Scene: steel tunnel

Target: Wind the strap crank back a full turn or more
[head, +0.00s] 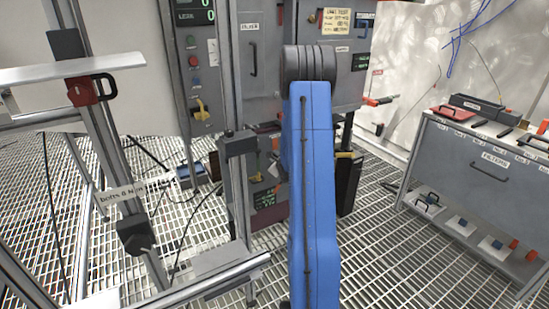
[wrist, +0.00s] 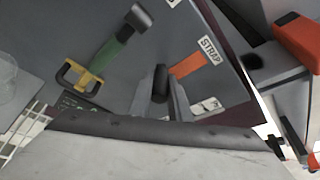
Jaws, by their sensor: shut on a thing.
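The strap crank (wrist: 190,66) shows in the wrist view as a short orange arm on a grey panel, beside a white label reading STRAP (wrist: 209,49). A dark upright knob (wrist: 160,80) stands at the lower left end of the orange arm. My gripper (wrist: 163,93) has its two grey fingers on either side of this knob and is shut on it. The fingers cover part of the knob's lower end. In the head view my blue arm hides the crank and the gripper.
An orange block (wrist: 298,40) is at the right edge. In the head view, a grey cabinet (head: 470,165) stands right and a metal frame (head: 110,170) left; grating lies between.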

